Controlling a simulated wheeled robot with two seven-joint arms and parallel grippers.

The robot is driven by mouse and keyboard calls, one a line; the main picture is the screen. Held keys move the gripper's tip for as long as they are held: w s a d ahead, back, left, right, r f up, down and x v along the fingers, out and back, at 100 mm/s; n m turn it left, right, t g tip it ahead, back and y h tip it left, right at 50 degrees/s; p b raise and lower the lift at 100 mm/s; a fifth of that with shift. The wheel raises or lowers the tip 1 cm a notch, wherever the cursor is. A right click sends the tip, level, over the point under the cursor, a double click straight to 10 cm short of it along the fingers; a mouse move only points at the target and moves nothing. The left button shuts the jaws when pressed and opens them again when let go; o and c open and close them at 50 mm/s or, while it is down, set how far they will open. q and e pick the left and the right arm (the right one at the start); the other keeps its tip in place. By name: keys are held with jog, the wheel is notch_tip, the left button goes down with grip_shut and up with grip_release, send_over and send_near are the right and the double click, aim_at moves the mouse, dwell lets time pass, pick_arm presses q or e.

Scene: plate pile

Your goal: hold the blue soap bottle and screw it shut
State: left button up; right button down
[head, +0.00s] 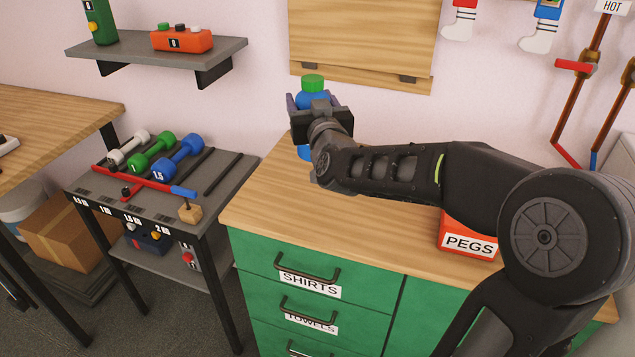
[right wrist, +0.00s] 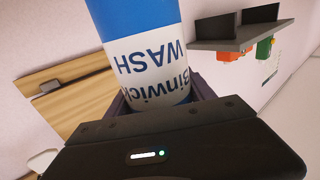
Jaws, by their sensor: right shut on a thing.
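The blue soap bottle (head: 313,99) is upright near the back left of the dresser top, with a green cap (head: 312,82) on top. Whether the cap is tight cannot be told. My right gripper (head: 318,105) is shut around the bottle's body below the cap, and the wrist hides much of the bottle. Whether its base touches the dresser is unclear. In the right wrist view, the bottle (right wrist: 150,62) sits between the jaws, with a white label reading WASH upside down. My left gripper is not in view.
The dresser top (head: 262,200) is mostly bare, with an orange PEGS box (head: 467,236) at the right. A rack with dumbbells (head: 178,160) stands left of the dresser. A wall shelf (head: 150,55) hangs at upper left, and a wooden panel (head: 362,35) is behind the bottle.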

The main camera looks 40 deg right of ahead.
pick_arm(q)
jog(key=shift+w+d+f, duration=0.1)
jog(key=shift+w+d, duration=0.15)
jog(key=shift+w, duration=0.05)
pick_arm(e)
notch_tip(320, 180, down, 9)
jog(key=shift+w+d+r, duration=0.2)
jog(key=shift+w+d, duration=0.2)
jog(key=shift+d, duration=0.05)
jog(key=shift+f, duration=1.85)
